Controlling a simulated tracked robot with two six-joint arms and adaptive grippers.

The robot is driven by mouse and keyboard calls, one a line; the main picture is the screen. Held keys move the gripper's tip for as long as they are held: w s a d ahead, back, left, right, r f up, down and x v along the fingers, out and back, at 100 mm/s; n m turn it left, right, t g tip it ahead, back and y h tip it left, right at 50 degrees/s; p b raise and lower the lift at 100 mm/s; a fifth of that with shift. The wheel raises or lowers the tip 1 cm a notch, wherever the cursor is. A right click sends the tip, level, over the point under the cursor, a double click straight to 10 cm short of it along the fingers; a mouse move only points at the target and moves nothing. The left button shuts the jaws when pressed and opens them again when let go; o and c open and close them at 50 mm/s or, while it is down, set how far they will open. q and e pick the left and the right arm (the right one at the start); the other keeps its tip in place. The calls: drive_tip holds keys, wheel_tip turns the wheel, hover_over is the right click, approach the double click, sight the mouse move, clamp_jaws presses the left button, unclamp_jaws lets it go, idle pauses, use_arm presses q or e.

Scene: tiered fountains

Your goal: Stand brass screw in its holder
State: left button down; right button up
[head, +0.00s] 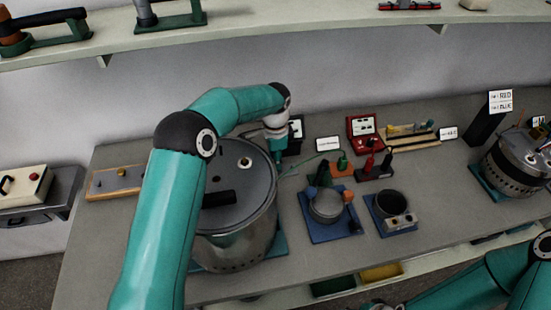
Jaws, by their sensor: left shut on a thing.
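My left gripper (277,161) points down just behind the right rim of a large steel drum (237,235). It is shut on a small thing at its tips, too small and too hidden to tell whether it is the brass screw. I cannot make out the brass screw or its holder for certain anywhere in view. My right arm comes in at the lower right; only a dark bit of its gripper (376,305) shows at the bottom edge, and I cannot tell its state.
A steel pot (326,207) and a dark cup (393,205) stand on blue mats right of the drum. A red case (362,128), a wooden rack (411,144) and a board (116,183) lie on the bench. Another drum (514,168) stands far right. The front bench is clear.

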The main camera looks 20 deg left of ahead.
use_arm(q)
drive_tip(key=shift+f, duration=0.35)
drive_tip(key=c, duration=0.9)
unclamp_jaws()
drive_tip(key=shift+o, duration=0.2)
drive_tip(key=shift+r, duration=0.1)
wheel_tip(320, 180, up, 12)
drive_tip(key=shift+f, duration=0.3)
